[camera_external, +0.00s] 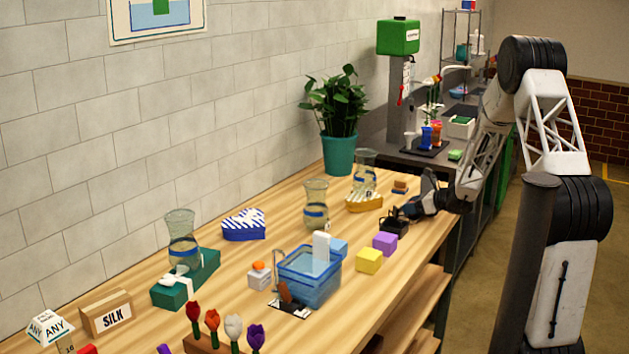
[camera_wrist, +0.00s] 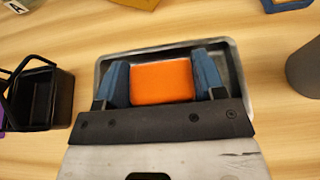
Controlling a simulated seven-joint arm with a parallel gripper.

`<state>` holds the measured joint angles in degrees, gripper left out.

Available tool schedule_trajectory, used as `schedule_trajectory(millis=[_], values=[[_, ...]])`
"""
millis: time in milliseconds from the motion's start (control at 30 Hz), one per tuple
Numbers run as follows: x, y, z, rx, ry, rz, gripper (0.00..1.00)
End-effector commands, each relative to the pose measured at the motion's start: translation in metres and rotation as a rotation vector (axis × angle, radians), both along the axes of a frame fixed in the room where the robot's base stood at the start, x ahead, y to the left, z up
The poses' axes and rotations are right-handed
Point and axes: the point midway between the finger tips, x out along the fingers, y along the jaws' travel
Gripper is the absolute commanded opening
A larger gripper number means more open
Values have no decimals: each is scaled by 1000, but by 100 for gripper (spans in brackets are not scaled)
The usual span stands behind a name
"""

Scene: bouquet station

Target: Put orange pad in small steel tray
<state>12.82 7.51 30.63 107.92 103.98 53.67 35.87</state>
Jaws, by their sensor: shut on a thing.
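The orange pad (camera_wrist: 161,84) sits between the two blue fingers of my gripper (camera_wrist: 162,80), which is shut on it. The small steel tray (camera_wrist: 239,62) lies directly beneath, with its rim showing around the fingers and pad in the wrist view. I cannot tell whether the pad touches the tray floor. In the external view my gripper (camera_external: 408,212) is low over the far right part of the table. The pad and tray cannot be made out there.
A black basket (camera_wrist: 42,98) with a handle stands left of the tray, and also shows in the external view (camera_external: 393,228). A grey rounded object (camera_wrist: 304,70) is close on the right. Yellow (camera_external: 369,260) and purple (camera_external: 385,242) blocks stand nearer the blue tub (camera_external: 312,285).

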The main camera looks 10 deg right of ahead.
Motion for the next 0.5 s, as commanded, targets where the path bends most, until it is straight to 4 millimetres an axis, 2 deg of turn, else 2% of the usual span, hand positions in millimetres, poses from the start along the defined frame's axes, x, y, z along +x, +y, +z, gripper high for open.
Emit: schedule_trajectory(millis=[200, 233, 300, 400, 500], values=[[0, 0, -3, 0, 0, 0, 40], [0, 0, -3, 0, 0, 0, 65], [0, 0, -3, 0, 0, 0, 76], [0, 0, -3, 0, 0, 0, 89], [0, 0, -3, 0, 0, 0, 89]])
